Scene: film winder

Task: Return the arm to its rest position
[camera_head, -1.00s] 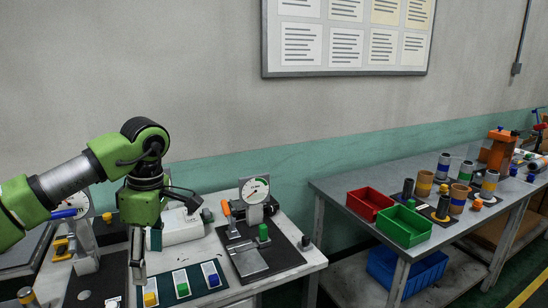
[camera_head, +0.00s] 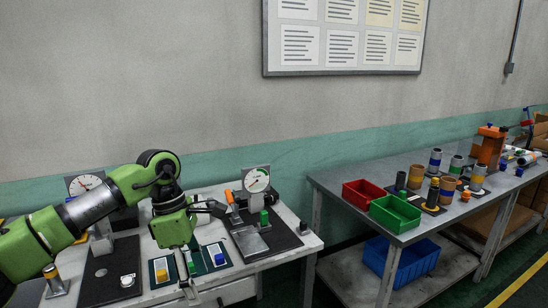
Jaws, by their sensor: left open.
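My left arm (camera_head: 85,212), green with dark joints, comes in from the left and bends down over the front of the left bench. Its left gripper (camera_head: 190,291) points down near the bench's front edge, with the fingers small and partly hidden below the green wrist. No object shows between the fingers. My right gripper is not in view.
Beside the wrist is a tray with coloured pieces, including a blue one (camera_head: 219,259). A dial gauge stand (camera_head: 256,180) and a black plate (camera_head: 285,238) are to its right. A second bench holds a red bin (camera_head: 362,193) and a green bin (camera_head: 395,214). A gap separates the benches.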

